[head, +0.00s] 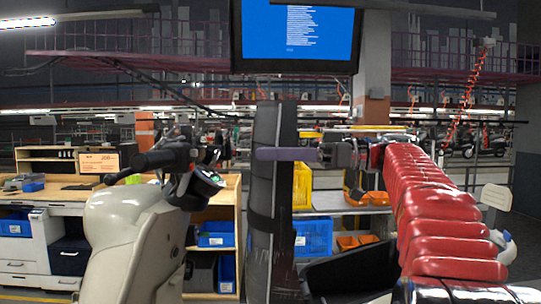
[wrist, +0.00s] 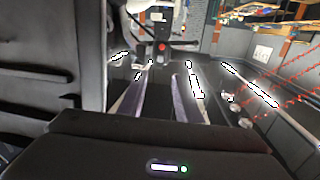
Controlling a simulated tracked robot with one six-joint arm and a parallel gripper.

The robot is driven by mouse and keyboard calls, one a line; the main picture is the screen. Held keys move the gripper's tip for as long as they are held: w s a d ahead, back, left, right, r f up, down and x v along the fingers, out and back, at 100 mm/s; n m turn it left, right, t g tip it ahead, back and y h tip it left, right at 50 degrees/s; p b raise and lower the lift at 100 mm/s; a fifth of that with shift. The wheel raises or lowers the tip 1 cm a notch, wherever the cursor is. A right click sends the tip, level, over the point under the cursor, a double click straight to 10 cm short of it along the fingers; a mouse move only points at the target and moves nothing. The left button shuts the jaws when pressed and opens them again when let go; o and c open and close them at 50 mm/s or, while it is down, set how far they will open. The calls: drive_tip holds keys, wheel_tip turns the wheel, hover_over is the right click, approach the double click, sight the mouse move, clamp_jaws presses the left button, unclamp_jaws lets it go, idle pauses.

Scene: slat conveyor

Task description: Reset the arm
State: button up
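My arm, in a red ribbed sleeve, reaches in from the right of the head view. My gripper (head: 262,154) is at its end, with grey-purple fingers seen side-on and pointing left. They overlap a tall dark padded upright (head: 270,215); I cannot tell whether they touch it. In the wrist view my gripper (wrist: 158,85) shows two fingers standing apart with nothing held between them.
A pale scooter body with black handlebars (head: 165,155) stands at left. Behind are a workbench (head: 66,198), blue bins (head: 312,237), a yellow crate (head: 302,186) and orange trays (head: 357,241). A blue screen (head: 297,30) hangs above.

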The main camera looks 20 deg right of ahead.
drive_tip(key=s+a+f+m+g+h, duration=0.1)
drive_tip(key=s+a+f+m+h, duration=0.25)
drive_tip(key=a+f, duration=0.45)
drive_tip(key=s+a+f+m+g+h, duration=0.2)
drive_tip(key=a+f+m+h, duration=0.3)
drive_tip(key=f, duration=0.6)
drive_tip(key=s+f+m+h, duration=0.1)
drive_tip(key=s+f+h, duration=0.2)
drive_tip(key=s+f, duration=0.5)
drive_tip(key=s+d+f+m+h, duration=0.1)
drive_tip(key=s+f+h, duration=0.3)
drive_tip(key=s+f, duration=0.4)
wheel_tip(320, 180, down, 7)
drive_tip(key=shift+d+f+m, duration=0.1)
drive_tip(key=shift+d+m, duration=0.1)
drive_tip(key=shift+m, duration=0.15)
drive_tip(key=shift+c, duration=0.3)
idle(2.4)
